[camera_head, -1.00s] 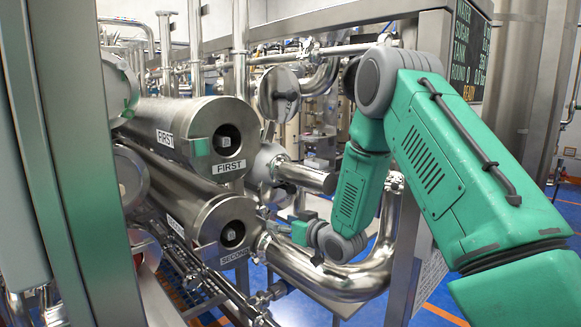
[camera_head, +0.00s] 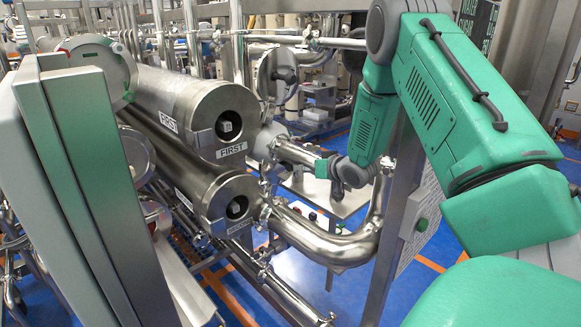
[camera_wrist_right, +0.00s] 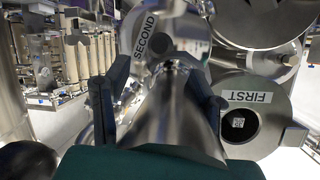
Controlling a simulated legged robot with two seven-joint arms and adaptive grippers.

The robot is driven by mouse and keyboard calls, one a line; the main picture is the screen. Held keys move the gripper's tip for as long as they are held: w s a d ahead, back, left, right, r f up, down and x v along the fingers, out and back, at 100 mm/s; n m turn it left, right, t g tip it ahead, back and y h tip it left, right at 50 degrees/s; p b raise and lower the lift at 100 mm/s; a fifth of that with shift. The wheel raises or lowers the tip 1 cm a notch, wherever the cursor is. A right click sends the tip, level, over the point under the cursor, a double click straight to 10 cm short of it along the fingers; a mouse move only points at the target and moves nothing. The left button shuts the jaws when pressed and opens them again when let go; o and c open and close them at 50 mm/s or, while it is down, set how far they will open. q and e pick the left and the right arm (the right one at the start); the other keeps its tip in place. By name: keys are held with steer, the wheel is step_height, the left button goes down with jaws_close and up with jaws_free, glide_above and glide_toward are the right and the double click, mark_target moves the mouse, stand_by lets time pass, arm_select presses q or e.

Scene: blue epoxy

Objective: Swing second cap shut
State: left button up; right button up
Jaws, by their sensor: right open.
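The FIRST housing (camera_head: 222,125) and the SECOND housing (camera_head: 235,205) are two horizontal steel cylinders, one above the other, with open ends facing me. A round steel cap (camera_head: 268,75) with a dark knob stands swung out beside the FIRST housing. Below it is a smaller round part (camera_head: 268,142) with a steel cylinder (camera_head: 298,154); whether it is the second cap, I cannot tell. My right gripper (camera_head: 323,168) is at this cylinder's right end. In the right wrist view its dark fingers (camera_wrist_right: 157,78) are apart, on either side of a steel cylindrical part. Fingertip contact is unclear. My left gripper is out of view.
A bent steel pipe (camera_head: 335,245) runs below my right gripper. A steel post (camera_head: 392,230) stands to its right. The FIRST label (camera_wrist_right: 247,97) and the SECOND label (camera_wrist_right: 144,37) show in the right wrist view.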

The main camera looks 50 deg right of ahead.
mark_target(290, 167)
steer(key=x, duration=0.9)
steer(key=shift+w+d+f, duration=0.1)
steer(key=shift+w, duration=0.15)
jaws_close()
